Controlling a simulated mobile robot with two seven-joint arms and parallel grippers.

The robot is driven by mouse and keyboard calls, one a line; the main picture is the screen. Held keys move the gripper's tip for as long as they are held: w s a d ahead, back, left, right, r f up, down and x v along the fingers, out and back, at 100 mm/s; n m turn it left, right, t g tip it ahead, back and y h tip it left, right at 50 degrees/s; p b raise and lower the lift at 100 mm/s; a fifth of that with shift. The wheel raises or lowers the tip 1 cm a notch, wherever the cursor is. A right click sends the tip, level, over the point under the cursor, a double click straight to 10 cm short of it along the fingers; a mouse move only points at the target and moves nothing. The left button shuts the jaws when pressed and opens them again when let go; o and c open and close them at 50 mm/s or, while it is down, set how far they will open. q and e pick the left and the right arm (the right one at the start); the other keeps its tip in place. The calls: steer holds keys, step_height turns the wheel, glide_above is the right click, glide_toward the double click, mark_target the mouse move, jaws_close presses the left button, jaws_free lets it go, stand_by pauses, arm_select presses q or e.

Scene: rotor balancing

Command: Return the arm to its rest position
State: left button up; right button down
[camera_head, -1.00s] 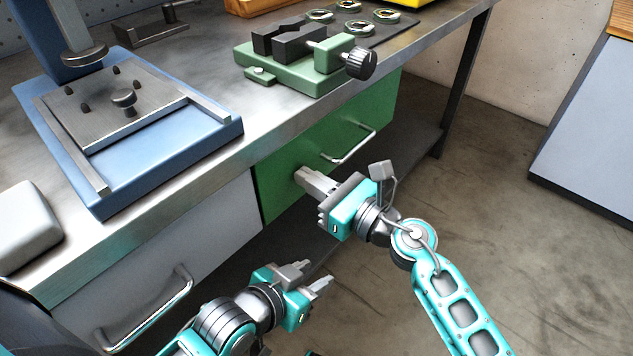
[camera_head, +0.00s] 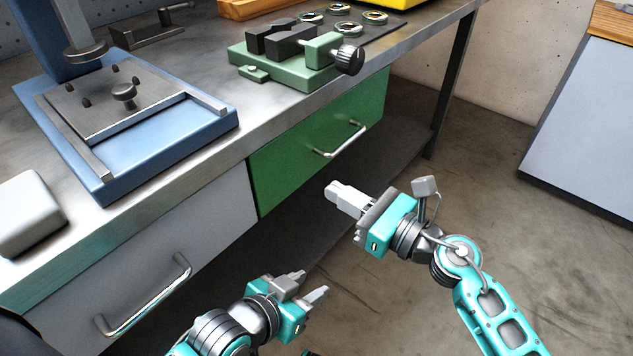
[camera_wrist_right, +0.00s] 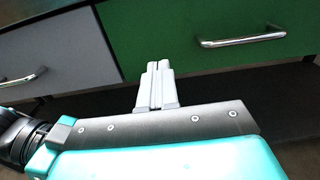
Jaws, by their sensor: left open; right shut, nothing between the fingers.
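My right gripper (camera_head: 333,190) is shut and empty in the head view, in the air in front of the bench's green drawer (camera_head: 318,150). In the right wrist view its closed fingers (camera_wrist_right: 157,66) point toward the drawer fronts, with the green drawer (camera_wrist_right: 175,45) behind them. My left gripper (camera_head: 312,285) is lower and to the left in the head view. It is open with nothing between its fingers, in front of the grey drawer (camera_head: 190,235). Neither gripper touches the drawers. Both drawers look closed.
The bench top (camera_head: 205,65) carries a blue press-like stand (camera_head: 150,160), a green vise (camera_head: 290,70), several rings (camera_head: 342,10) on a dark mat and a white block (camera_head: 28,215). Drawer handles (camera_head: 342,142) stick out. The floor (camera_head: 480,180) to the right is clear; a cabinet (camera_head: 585,130) stands beyond.

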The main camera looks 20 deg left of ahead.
steer(key=shift+v, duration=2.9)
